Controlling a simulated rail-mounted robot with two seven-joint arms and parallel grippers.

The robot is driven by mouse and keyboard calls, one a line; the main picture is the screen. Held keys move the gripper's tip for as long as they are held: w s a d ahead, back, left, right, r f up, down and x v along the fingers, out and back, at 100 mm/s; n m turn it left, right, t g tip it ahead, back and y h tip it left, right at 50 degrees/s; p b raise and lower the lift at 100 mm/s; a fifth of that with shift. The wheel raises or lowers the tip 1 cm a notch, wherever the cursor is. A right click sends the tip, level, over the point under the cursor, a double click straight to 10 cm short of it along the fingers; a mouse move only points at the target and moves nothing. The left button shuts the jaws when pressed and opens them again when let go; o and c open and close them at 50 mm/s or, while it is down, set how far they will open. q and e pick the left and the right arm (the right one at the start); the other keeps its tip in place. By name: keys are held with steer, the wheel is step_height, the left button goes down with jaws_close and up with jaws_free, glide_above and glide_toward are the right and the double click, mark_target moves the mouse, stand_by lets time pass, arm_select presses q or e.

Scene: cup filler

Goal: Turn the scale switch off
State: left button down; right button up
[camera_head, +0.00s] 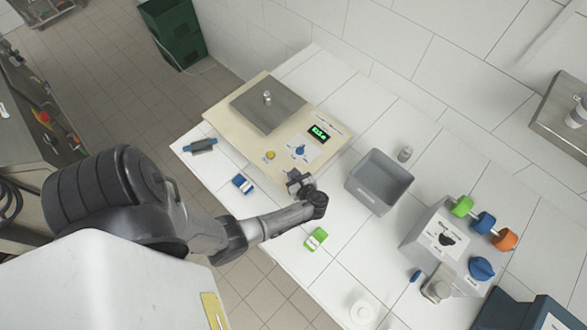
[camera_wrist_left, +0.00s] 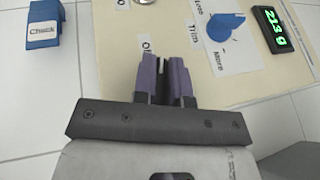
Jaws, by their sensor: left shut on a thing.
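The scale (camera_head: 229,123) is a beige board with a steel plate (camera_head: 262,112), a lit green display (camera_head: 319,133) and a blue trim knob (camera_head: 300,150). The display also shows in the left wrist view (camera_wrist_left: 271,29), beside the blue knob (camera_wrist_left: 224,26). My left gripper (camera_head: 298,180) is at the board's front edge. In the left wrist view its purple fingers (camera_wrist_left: 166,75) are closed together beside the printed word "Off". They are shut on the scale switch, which the fingers mostly hide. My right gripper is not in view.
A small metal weight (camera_head: 267,98) stands on the plate. A grey bin (camera_head: 379,181) stands right of the scale, with a grey dispenser (camera_head: 445,240) farther right.

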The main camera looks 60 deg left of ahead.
arm_select(q)
steer(key=shift+n+g+h, duration=0.3)
steer(key=shift+n+g, duration=1.3)
steer(key=shift+g, duration=0.2)
steer(key=c, duration=1.2)
jaws_free()
steer(key=shift+o, duration=0.2)
steer(key=b+v, duration=0.1)
steer(key=v, duration=1.2)
steer(key=shift+w+d+r+b, duration=0.2)
steer(key=shift+w+b, duration=0.15)
